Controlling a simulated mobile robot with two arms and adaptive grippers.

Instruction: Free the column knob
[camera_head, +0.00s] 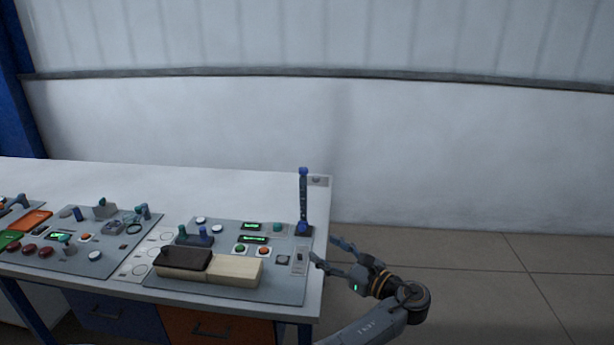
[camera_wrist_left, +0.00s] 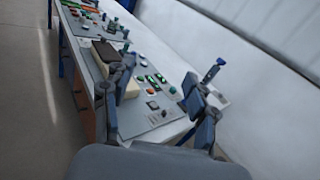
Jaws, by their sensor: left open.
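A thin dark upright post (camera_head: 303,198) with a blue top and a blue knob (camera_head: 302,228) at its base stands at the right end of the nearest control panel (camera_head: 285,292). Its blue top (camera_wrist_left: 213,70) shows behind a finger in the left wrist view. I cannot tell which knob is the column knob. My right gripper is out of view.
The panel has green and orange buttons (camera_head: 264,251), lit displays and a switch plate (camera_head: 300,261). Another panel (camera_head: 95,257) with knobs lies farther left. The white tabletop (camera_head: 130,180) is clear behind the panels. The floor (camera_head: 470,270) to the right is empty.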

